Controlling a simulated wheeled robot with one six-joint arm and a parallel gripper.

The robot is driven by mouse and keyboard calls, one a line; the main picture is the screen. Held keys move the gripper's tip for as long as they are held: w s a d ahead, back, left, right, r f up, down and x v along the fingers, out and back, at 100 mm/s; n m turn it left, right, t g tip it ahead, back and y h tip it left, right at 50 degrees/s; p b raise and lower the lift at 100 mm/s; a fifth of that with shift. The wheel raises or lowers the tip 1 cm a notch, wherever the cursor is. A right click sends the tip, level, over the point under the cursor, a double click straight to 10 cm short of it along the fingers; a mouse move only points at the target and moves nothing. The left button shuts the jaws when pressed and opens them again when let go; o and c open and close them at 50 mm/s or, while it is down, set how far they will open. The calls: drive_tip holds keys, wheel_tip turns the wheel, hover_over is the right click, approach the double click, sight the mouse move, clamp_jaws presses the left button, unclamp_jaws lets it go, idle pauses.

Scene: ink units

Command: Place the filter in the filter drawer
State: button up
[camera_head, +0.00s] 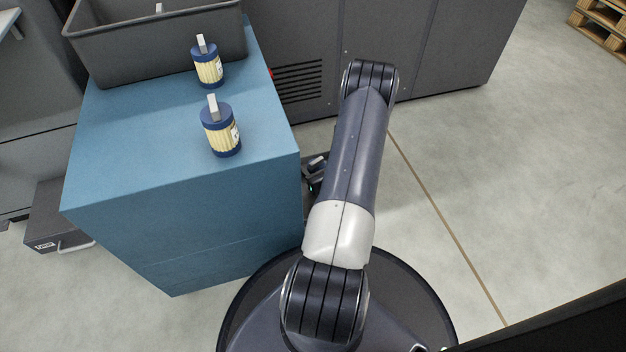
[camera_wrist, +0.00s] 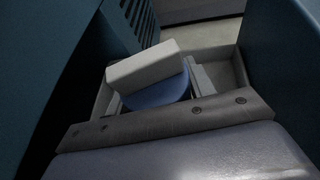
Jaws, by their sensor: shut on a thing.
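In the wrist view, a filter is seen from its top end, with a blue cap (camera_wrist: 160,92) and a pale grey block-shaped tab (camera_wrist: 145,65). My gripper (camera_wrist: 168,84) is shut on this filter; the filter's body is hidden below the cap. In the head view, my gripper (camera_head: 315,172) is mostly hidden behind my arm, low beside the right side of the blue cabinet. A grey drawer (camera_head: 57,232) with a label and a pale handle sits low at the left. I cannot tell if it is the filter drawer.
Two other filters, one nearer (camera_head: 221,130) and one farther (camera_head: 207,66), stand upright on the blue cabinet (camera_head: 130,135). A grey bin (camera_head: 165,50) stands behind them. A dark machine (camera_head: 430,45) with a vent lies behind my arm.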

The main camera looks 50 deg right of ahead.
drive_tip(key=shift+f+b, duration=0.85)
drive_tip(key=shift+f, duration=1.1)
drive_tip(key=shift+f, duration=0.1)
drive_tip(key=o, duration=1)
drive_tip(key=shift+s+r, duration=0.15)
drive_tip(key=shift+r, duration=0.05)
drive_tip(key=p+v, duration=0.4)
drive_tip(key=v, duration=0.7)
drive_tip(key=shift+s+a+r+p, duration=0.1)
drive_tip(key=shift+s+p, duration=0.25)
drive_tip(key=shift+p, duration=0.05)
